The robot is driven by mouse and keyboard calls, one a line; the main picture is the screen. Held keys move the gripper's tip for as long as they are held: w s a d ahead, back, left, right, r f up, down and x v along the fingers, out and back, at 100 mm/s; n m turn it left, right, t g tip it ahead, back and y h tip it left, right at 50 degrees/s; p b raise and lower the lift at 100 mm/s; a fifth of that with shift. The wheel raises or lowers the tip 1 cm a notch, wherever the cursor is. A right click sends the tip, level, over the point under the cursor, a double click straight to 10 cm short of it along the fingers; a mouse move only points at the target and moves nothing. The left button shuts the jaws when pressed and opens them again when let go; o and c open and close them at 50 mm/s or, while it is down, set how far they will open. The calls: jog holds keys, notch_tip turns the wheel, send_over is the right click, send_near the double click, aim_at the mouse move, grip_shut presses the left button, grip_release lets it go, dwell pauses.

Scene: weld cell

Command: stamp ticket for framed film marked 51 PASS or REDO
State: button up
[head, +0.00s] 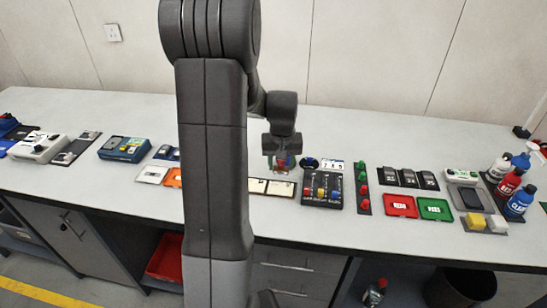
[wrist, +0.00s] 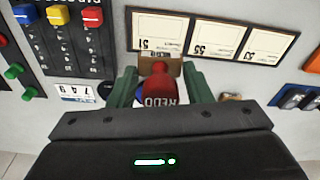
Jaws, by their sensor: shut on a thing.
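My gripper (wrist: 162,92) is shut on a red stamp (wrist: 158,90) lettered REDO, its green fingers on either side. In the head view my gripper (head: 282,160) hangs over the bench behind the tickets. The stamp's brown block (wrist: 165,67) is at the edge of the ticket marked 51 (wrist: 160,33); I cannot tell whether it touches. Two more tickets (wrist: 217,37) (wrist: 268,45) lie beside it in a dark holder. No mark shows on the visible part of ticket 51.
A control box with coloured sliders (head: 321,190) stands beside the tickets, with a number card (wrist: 78,92) near it. Red (head: 400,206) and green (head: 434,209) trays lie to the right. Bottles (head: 508,187) stand far right. A small tan object (wrist: 231,97) shows beside one finger.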

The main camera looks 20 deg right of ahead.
aim_at(280, 189)
jog(key=shift+s+a+f, duration=0.3)
jog(key=shift+s, duration=0.2)
jog(key=shift+w+f+b, duration=0.1)
jog(key=shift+f+b, duration=1.95)
jog(key=shift+f, duration=0.75)
jog(key=shift+f+b, duration=0.5)
jog(key=shift+f, duration=0.15)
jog(key=shift+r+p, duration=2.45)
jog(key=shift+r, duration=1.15)
